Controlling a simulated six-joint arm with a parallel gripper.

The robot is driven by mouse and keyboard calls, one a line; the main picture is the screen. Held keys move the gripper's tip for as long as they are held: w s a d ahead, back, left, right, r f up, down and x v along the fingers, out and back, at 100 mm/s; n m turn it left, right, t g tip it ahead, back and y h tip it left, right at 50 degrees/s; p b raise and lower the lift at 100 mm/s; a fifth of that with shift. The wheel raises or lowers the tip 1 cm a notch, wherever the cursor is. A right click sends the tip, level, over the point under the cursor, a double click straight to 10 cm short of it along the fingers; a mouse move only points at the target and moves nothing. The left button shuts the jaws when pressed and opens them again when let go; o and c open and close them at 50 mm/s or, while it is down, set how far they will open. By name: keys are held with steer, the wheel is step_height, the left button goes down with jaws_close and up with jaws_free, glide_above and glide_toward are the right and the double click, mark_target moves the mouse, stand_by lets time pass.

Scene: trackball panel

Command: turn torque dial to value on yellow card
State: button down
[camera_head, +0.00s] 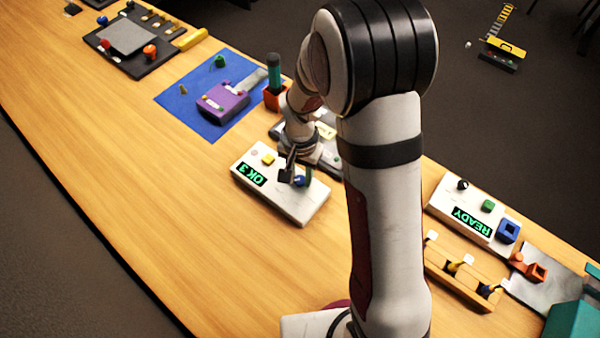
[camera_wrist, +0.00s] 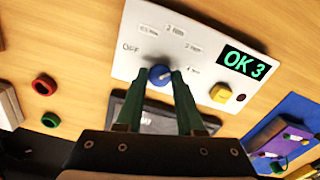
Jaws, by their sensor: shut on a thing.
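A white panel (camera_head: 312,203) lies on the table with a green lit display (camera_head: 250,174) reading "OK 3". It also shows in the wrist view (camera_wrist: 222,22). The blue torque dial (camera_wrist: 160,75) is ringed by small labels, one reading "OFF" and others numbered; their smaller print is blurred. My gripper (camera_wrist: 164,75) is shut on the dial, with one green finger on each side. In the head view my gripper (camera_head: 293,174) partly covers the dial. A pale yellow patch (camera_head: 325,130), perhaps the card, shows behind my wrist; no value is readable.
A yellow button (camera_wrist: 221,93) and a small red spot (camera_wrist: 241,97) sit on the panel. A purple box (camera_head: 222,101) on a blue mat (camera_head: 182,108) lies behind it. A "READY" panel (camera_head: 455,201) stands to the right. The table is clear to the front left.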

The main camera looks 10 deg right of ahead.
mark_target(300, 179)
steer(key=c, duration=0.5)
jaws_free()
steer(key=shift+c, duration=0.2)
step_height(300, 179, up, 16)
steer(key=s+d+y, duration=0.1)
steer(key=s+d, duration=0.1)
steer(key=s, duration=2)
steer(key=shift+r+y, duration=0.4)
steer(key=shift+r, duration=0.05)
